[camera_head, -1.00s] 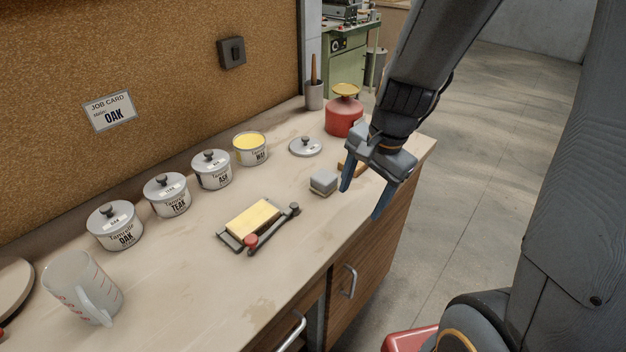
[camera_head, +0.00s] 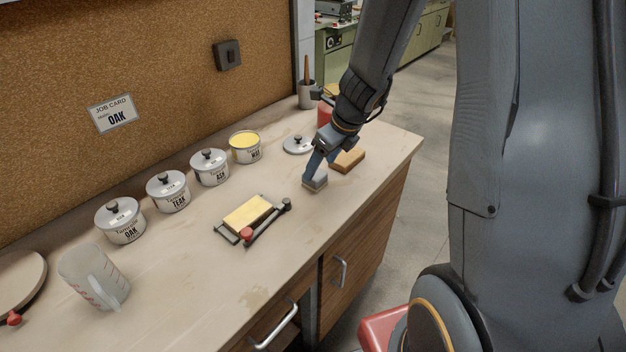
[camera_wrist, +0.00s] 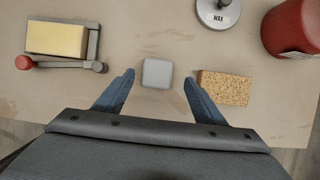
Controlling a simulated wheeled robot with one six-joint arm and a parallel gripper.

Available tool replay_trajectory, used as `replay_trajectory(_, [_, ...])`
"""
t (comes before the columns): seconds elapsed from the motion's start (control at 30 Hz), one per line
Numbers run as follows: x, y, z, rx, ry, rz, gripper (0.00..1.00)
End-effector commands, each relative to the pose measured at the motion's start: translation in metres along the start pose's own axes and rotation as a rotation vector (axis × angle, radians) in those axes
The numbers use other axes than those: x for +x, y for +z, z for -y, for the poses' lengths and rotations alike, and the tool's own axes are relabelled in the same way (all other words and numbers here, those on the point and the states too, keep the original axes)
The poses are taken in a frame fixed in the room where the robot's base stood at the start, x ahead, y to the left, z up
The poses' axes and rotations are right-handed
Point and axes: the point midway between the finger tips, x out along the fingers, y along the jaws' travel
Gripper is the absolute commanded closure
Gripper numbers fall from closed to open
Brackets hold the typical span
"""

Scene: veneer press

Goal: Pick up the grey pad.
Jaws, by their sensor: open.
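The grey pad (camera_head: 317,181) is a small block with rounded edges, lying on the bench top. In the wrist view the grey pad (camera_wrist: 157,73) shows from above, between and a little beyond the fingertips. My gripper (camera_head: 314,168) is open and above the pad, its blue fingers hiding part of it in the head view. In the wrist view my gripper (camera_wrist: 158,78) has one finger to each side of the pad, with visible gaps. I cannot tell the exact height of the fingertips over the pad.
A cork block (camera_wrist: 224,88) lies close to the right finger. A clamp frame with a yellow block (camera_head: 248,213) is to the left. A grey lid (camera_head: 298,145) and a red container (camera_wrist: 292,27) stand behind. Several lidded pots line the wall side.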

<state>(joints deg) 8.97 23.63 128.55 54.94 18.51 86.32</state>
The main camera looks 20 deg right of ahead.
Motion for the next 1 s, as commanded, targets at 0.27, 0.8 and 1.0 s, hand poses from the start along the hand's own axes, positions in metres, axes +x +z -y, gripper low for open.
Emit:
replay_trajectory(0.27, [0.039, 0.001, -0.005, -0.003, 0.001, -0.002, 0.36])
replay_trajectory(0.8, [0.049, 0.002, -0.005, -0.005, 0.0, 0.0, 0.63])
replay_trajectory(1.0, [0.049, 0.002, -0.005, -0.005, 0.0, 0.0, 0.85])
